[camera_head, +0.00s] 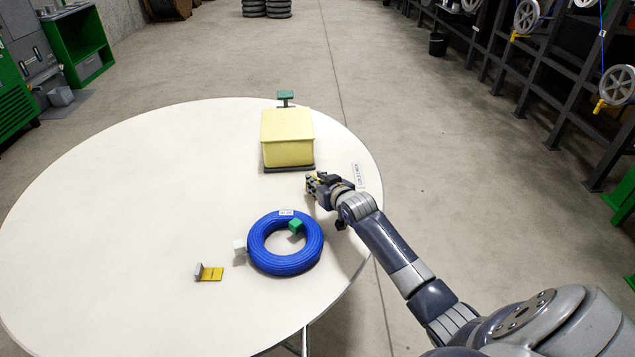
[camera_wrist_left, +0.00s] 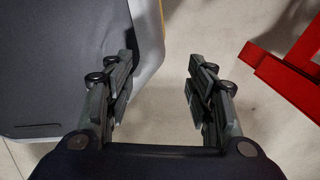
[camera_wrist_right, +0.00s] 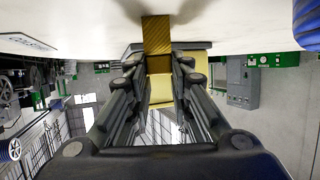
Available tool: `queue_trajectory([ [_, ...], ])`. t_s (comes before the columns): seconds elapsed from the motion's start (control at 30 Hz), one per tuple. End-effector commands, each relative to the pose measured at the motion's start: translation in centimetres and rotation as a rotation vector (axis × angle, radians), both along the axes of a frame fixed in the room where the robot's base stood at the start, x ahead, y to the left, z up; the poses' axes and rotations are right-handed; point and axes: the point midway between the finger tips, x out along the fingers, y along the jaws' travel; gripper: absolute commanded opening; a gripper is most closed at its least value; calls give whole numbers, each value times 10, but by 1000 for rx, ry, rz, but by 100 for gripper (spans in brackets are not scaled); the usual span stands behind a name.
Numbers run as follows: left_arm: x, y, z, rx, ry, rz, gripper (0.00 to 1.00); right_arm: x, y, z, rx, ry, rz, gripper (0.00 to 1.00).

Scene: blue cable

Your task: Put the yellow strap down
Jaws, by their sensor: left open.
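My right gripper (camera_head: 312,182) is over the right side of the round white table, in front of the yellow box. In the right wrist view its fingers (camera_wrist_right: 157,68) are closed around a yellow strap (camera_wrist_right: 157,36), which sticks out past the fingertips close to the table surface. I cannot tell if the strap touches the table. Only a small bit of it shows in the head view. My left gripper (camera_wrist_left: 160,70) is open and empty, over the floor. Its arm is out of the head view.
A yellow box (camera_head: 288,138) stands on a dark base at the table's (camera_head: 130,180) back. A blue cable coil (camera_head: 270,262) lies in front, with a green block (camera_head: 296,226) at its hole. The table's left half is clear.

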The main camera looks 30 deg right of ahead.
Motion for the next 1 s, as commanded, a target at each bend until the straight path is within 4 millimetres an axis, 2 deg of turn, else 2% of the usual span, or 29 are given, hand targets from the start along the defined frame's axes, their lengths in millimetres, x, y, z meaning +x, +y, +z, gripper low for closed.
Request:
queue_trajectory([
  [0.03,-4,0,0,0,6,0,50,0,0,0,0,1,0,31],
  [0.07,-6,0,0,1,9,0,50,0,0,0,0,1,0,37],
  [0.1,-8,1,-1,2,12,0,50,0,0,0,0,1,0,39],
  [0.53,-12,0,1,1,17,-3,50,-4,1,5,1,2,1,39],
  [0.67,-11,0,3,1,16,-4,50,-18,3,11,1,1,1,39],
  [1.0,-7,-1,8,0,11,-4,50,-74,11,33,-1,2,0,39],
])
